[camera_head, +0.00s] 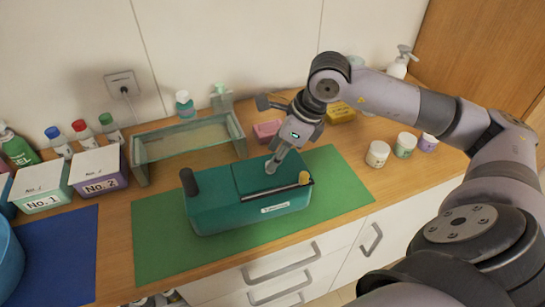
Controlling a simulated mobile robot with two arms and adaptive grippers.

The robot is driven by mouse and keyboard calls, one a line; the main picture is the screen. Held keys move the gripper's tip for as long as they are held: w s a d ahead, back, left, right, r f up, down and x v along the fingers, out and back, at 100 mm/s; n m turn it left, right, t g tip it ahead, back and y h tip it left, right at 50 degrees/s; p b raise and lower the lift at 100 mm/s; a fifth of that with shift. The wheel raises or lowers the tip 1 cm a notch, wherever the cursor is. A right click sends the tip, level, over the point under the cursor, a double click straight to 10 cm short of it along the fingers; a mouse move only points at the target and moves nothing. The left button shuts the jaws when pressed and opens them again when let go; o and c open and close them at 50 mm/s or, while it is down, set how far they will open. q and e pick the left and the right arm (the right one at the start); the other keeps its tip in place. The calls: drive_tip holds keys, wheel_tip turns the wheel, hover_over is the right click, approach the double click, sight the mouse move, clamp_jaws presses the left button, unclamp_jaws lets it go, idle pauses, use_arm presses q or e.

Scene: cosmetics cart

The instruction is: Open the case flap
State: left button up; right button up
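A teal case (235,220) with a white label on its front sits on a green mat (155,255). Its flat flap (255,178) lies on top and looks closed. A dark upright post (188,181) stands at the case's left end. My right gripper (272,166) reaches down from the right, its tip at or just above the flap's back part. Contact and finger opening are unclear. My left gripper is not in view.
Behind the case stand a glass rack (190,145), a pink container (267,131) and a yellow box (341,112). Several jars (378,153) stand at right. Boxes No. 1 (42,188) and No. 2 (98,170) stand at left, near a blue mat (60,260).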

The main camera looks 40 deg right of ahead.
drive_tip(key=shift+x, duration=1.5)
drive_tip(key=shift+c, duration=0.2)
clamp_jaws()
